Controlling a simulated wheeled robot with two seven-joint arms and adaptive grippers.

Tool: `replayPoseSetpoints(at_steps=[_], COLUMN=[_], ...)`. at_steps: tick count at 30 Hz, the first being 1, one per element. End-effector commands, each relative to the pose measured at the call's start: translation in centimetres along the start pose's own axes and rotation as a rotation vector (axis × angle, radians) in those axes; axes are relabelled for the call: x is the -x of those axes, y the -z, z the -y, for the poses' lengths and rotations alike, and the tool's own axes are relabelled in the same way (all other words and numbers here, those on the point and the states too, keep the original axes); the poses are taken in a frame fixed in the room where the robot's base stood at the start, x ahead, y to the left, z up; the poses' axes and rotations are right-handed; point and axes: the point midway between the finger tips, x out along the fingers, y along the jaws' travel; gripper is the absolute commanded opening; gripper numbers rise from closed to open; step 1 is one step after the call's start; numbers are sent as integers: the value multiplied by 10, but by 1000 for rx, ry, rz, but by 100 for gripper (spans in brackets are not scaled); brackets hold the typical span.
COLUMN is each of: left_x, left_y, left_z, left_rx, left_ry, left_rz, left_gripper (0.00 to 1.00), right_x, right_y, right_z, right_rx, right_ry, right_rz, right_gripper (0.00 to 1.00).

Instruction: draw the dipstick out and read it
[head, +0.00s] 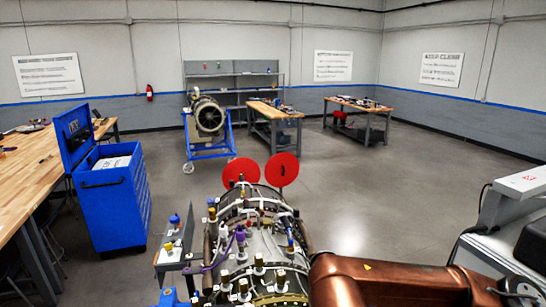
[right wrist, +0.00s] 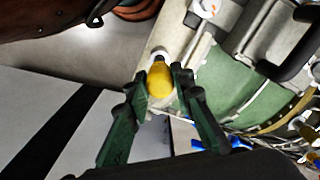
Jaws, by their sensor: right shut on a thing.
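In the right wrist view my right gripper (right wrist: 160,76) has its dark green fingers closed around a yellow knob, which looks like the dipstick's handle (right wrist: 160,80). A pale fitting shows just beyond the knob; whether the stick is seated or drawn out cannot be told, and no scale marks are visible. The turbine engine (head: 252,240) stands at the bottom middle of the head view, with several yellow-topped fittings on it. Its green and grey casing (right wrist: 225,85) fills the right of the wrist view. My copper-coloured right arm hides the engine's lower right. My left gripper is not in view.
Two red discs (head: 282,169) rise at the engine's far end. A small stand (head: 174,255) is close on its left. A blue tool cabinet (head: 112,195) and a wooden bench (head: 35,180) are further left. A grey-white unit (head: 505,245) is at right.

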Motion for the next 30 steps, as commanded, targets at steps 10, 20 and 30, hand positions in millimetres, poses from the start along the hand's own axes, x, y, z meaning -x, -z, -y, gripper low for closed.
replayPoseSetpoints(at_steps=[10, 20, 30], left_x=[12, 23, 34], left_y=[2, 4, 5], left_z=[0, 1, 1], left_rx=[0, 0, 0], left_ry=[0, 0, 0], left_rz=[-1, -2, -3], left_gripper=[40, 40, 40], right_x=[22, 41, 60], right_y=[0, 0, 0], right_z=[0, 0, 0], right_rx=[0, 0, -1], right_ry=[-1, 0, 0], right_rz=[0, 0, 0], right_gripper=[0, 0, 0])
